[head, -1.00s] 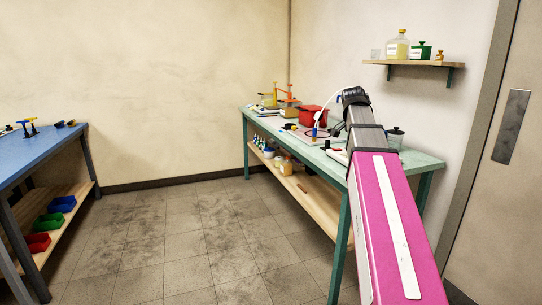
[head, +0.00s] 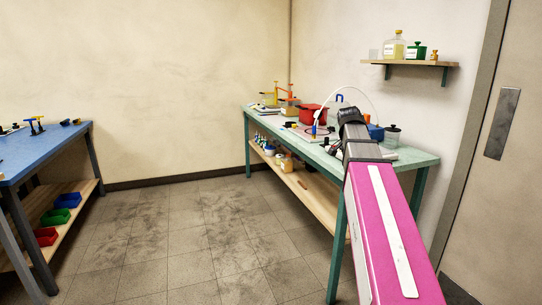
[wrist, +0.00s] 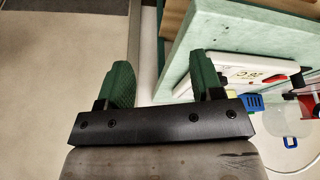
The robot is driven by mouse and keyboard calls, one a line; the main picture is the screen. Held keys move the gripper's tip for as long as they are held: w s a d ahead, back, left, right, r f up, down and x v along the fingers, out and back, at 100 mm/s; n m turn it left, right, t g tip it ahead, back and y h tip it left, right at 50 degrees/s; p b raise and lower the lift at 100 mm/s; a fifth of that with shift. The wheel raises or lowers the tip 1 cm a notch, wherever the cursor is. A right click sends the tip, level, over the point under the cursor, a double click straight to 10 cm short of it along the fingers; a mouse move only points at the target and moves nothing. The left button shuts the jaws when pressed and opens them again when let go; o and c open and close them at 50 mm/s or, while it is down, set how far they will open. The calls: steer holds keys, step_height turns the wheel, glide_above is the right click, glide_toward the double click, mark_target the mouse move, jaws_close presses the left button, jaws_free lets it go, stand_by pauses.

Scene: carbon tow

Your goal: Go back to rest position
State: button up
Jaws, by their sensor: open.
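My gripper shows in the wrist view (wrist: 165,85), its two green fingers apart with nothing between them. The bench's green edge and the floor lie beyond the fingers. In the head view my pink and grey arm reaches toward the green-topped bench (head: 420,160) on the right; the gripper itself is hidden behind the arm there.
The bench carries a red pot (head: 312,115), a dark lidded jar (head: 392,135) and other small items. A blue-topped bench (head: 45,150) stands at left with bins below. A wall shelf (head: 415,63) holds bottles. The floor (head: 180,235) between benches is clear.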

steer(key=s+a+f+n+y, duration=0.1)
steer(key=s+a+f+n, duration=0.2)
steer(key=f, duration=0.9)
steer(key=s+a+f+n+g+y, duration=0.1)
steer(key=s+a+f+n, duration=0.2)
steer(key=f, duration=1)
steer(key=s+a+f+n+g+y, duration=0.1)
steer(key=s+a+f+n, duration=0.3)
steer(key=s+a+f, duration=0.3)
steer(key=s+f, duration=0.3)
steer(key=f, duration=0.3)
steer(key=shift+s, duration=0.2)
